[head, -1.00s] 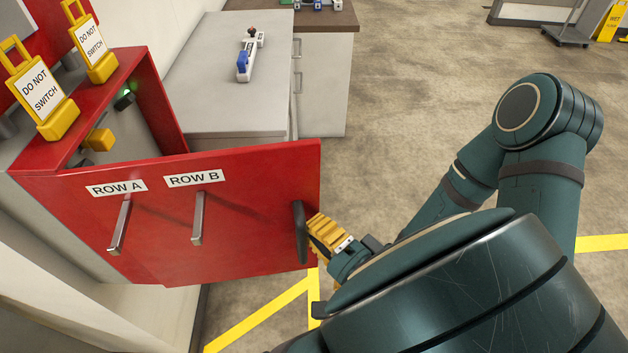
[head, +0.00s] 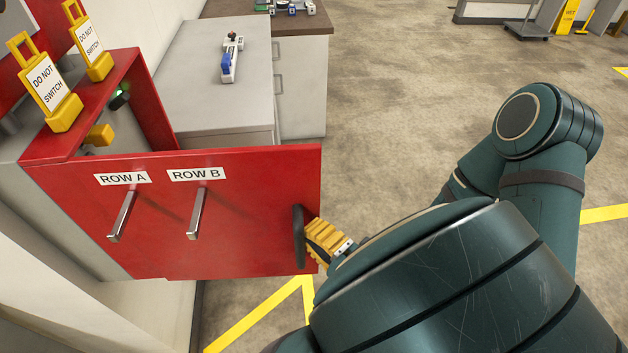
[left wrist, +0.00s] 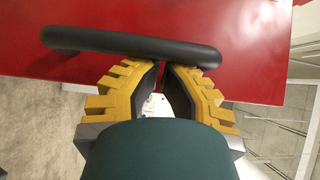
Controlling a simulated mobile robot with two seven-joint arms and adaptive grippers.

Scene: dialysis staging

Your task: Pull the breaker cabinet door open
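The red breaker cabinet door (head: 250,210) stands open, swung out from the cabinet (head: 155,100). It carries ROW A and ROW B labels and two grey levers. Its black bar handle (head: 299,236) is near the free edge, and crosses the top of the left wrist view (left wrist: 130,42). My left gripper (head: 308,232) is at the handle. In the left wrist view its yellow fingers (left wrist: 161,66) come close together, with the tips partly hidden behind the bar. They look shut, hooked at the bar rather than clamped across it. My right gripper is not in view.
Yellow DO NOT SWITCH tags (head: 50,90) stand on the cabinet top. A grey counter (head: 215,90) with a blue and white device (head: 229,62) is behind the door. Open floor (head: 400,90) lies to the right, with yellow floor lines (head: 255,318).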

